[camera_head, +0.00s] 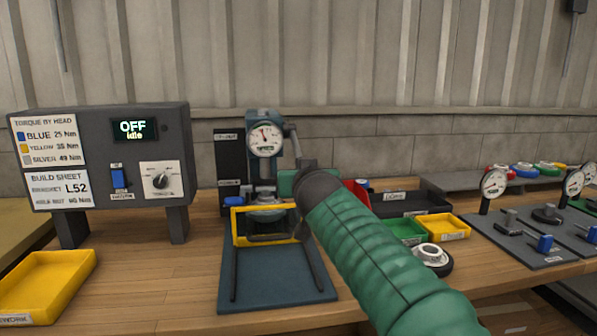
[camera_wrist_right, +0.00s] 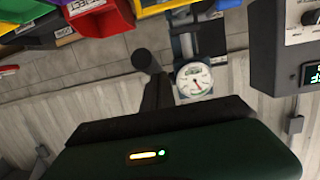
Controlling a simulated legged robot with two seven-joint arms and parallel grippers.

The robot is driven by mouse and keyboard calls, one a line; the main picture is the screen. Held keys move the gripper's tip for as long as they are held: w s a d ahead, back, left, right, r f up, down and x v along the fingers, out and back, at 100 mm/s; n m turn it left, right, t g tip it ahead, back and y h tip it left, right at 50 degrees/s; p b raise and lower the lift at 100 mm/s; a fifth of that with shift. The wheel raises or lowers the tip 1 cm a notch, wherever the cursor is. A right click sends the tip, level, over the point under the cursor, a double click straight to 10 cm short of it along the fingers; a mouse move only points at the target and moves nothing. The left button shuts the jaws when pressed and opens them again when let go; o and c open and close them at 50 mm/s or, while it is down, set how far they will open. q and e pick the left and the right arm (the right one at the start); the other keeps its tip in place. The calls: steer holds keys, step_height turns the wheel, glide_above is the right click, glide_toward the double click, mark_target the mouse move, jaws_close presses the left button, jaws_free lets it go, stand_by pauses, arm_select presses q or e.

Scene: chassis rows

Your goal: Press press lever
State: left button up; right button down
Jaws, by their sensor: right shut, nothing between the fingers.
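The press (camera_head: 264,138) stands at the back of the bench, with a round white dial on its head. Its grey lever (camera_head: 294,142) comes off the right side of the head and runs down behind my right gripper (camera_head: 290,184). In the right wrist view, turned upside down, a black ball knob (camera_wrist_right: 141,60) shows close to the shut, empty fingers of my right gripper (camera_wrist_right: 157,88). I cannot tell whether they touch it. The press dial (camera_wrist_right: 193,80) is beside them. My green right forearm hides part of the bench. My left gripper is not in view.
A control box (camera_head: 101,160) reading OFF idle stands left. A yellow guard frame (camera_head: 238,228) and blue base plate (camera_head: 275,284) lie before the press. Yellow (camera_head: 47,283) and green (camera_head: 405,232) bins and gauge fixtures (camera_head: 520,238) sit around.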

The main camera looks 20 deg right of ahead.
steer(key=s+a+r, duration=0.3)
steer(key=s+r, duration=0.1)
steer(key=s, duration=0.5)
steer(key=shift+r, duration=0.35)
